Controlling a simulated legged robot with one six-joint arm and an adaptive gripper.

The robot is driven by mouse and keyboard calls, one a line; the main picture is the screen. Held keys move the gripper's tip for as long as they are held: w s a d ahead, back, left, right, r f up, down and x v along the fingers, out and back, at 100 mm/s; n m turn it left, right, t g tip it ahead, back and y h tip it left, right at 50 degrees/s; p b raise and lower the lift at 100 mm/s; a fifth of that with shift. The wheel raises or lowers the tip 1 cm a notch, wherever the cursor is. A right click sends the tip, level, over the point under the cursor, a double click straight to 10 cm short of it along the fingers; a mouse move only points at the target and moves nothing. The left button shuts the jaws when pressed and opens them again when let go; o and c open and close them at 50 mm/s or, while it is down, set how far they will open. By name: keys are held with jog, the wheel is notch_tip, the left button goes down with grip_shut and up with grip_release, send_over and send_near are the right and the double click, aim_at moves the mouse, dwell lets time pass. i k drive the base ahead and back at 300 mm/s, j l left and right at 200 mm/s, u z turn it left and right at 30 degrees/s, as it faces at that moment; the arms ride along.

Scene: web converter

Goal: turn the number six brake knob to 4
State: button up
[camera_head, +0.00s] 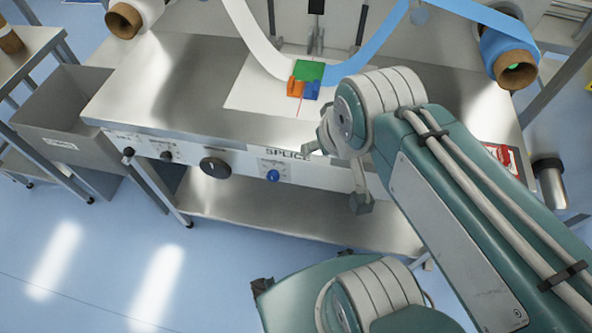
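The table's front panel carries a row of knobs. Two small black knobs, the outer one (128,152) and the inner one (167,156), sit at its left end. A larger black knob (214,167) is right of them, and a blue knob (273,175) sits below the "SPLICE" lettering. Their number labels and settings are too small to read, so I cannot tell which is number six. My arm hides the panel's right part.
Green, orange and blue pieces (308,71) lie on the steel tabletop (190,75) by the white and blue webs. A grey bin (65,115) stands left. A red item (503,155) is at the table's right end. The blue floor in front is mostly clear.

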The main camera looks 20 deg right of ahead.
aim_at(166, 157)
jog(key=u, duration=0.5)
jog(key=i+j+u, duration=0.1)
jog(key=u, duration=0.35)
jog(key=i+j+u, duration=0.1)
jog(key=u, duration=0.35)
jog(key=i+u, duration=0.15)
jog(key=u, duration=0.25)
jog(key=i, duration=0.15)
jog(key=j+u, duration=0.05)
